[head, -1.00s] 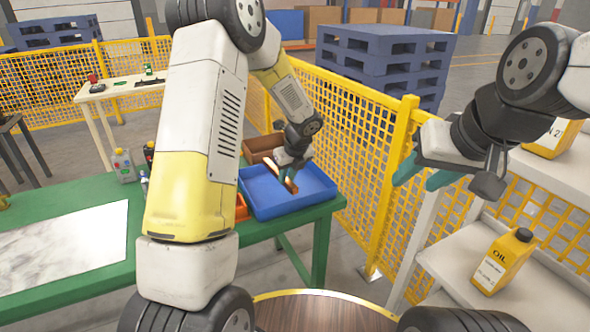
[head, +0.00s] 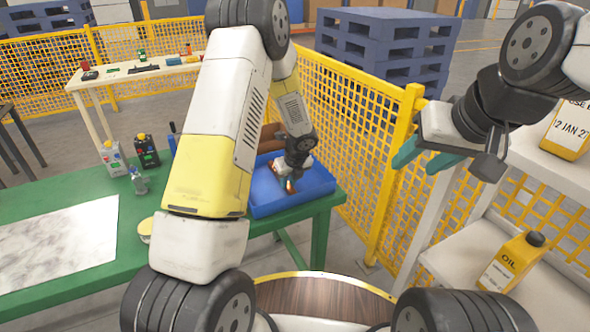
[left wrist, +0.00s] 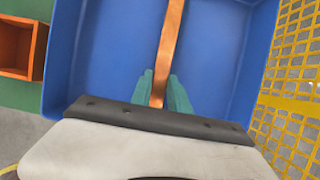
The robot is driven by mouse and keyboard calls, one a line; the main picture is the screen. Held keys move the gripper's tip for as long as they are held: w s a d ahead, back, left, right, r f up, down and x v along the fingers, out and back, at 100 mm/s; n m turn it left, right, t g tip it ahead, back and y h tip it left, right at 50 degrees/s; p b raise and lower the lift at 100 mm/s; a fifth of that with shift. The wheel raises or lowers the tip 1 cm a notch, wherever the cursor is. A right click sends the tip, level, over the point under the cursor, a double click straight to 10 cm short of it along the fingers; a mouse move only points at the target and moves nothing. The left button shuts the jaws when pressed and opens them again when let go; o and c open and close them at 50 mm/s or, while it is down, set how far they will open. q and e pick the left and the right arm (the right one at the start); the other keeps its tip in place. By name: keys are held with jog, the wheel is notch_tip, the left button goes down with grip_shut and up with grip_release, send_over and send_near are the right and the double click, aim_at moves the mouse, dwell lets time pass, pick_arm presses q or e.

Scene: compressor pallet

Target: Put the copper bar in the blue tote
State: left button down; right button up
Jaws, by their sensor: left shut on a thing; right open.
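The blue tote (head: 318,189) stands on the right end of the green table in the head view, and its inside fills much of the left wrist view (left wrist: 100,60). My left gripper (head: 287,183) is down inside the tote's outline. In the left wrist view its teal fingertips (left wrist: 165,92) are shut on the copper bar (left wrist: 170,45), which extends away from them over the tote floor. Whether the bar touches the floor I cannot tell. In the head view the bar (head: 289,186) shows only as a small piece. My right gripper (head: 425,158) is open and empty, over by the shelf.
An orange bin (left wrist: 18,45) stands beside the tote in the left wrist view. A brown box (head: 268,135) is behind the tote. A yellow mesh fence (head: 350,130) runs close on the right. A white shelf (head: 470,250) holds yellow oil bottles (head: 512,262).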

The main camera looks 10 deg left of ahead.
pick_arm(q)
jog(key=shift+f, duration=0.2)
jog(key=c, duration=1.3)
grip_release()
jog(key=shift+o, duration=0.2)
jog(key=s+a+r+n, duration=0.1)
jog(key=s+r+n, duration=0.45)
jog(key=r, duration=0.55)
jog(key=s+a+r+n, duration=0.1)
jog(key=s+r+n, duration=0.4)
jog(key=r, duration=0.7)
jog(key=s+r+n+t+h, duration=0.1)
jog(key=s+r+n, duration=0.3)
jog(key=s+n, duration=0.5)
jog(key=s+r+n+t+h, duration=0.1)
jog(key=s+r+n+h, duration=0.2)
jog(key=s+n, duration=0.6)
jog(key=shift+s+d+r+t+h, duration=0.3)
jog(key=shift+s+d+r, duration=0.1)
jog(key=shift+s+r, duration=1.05)
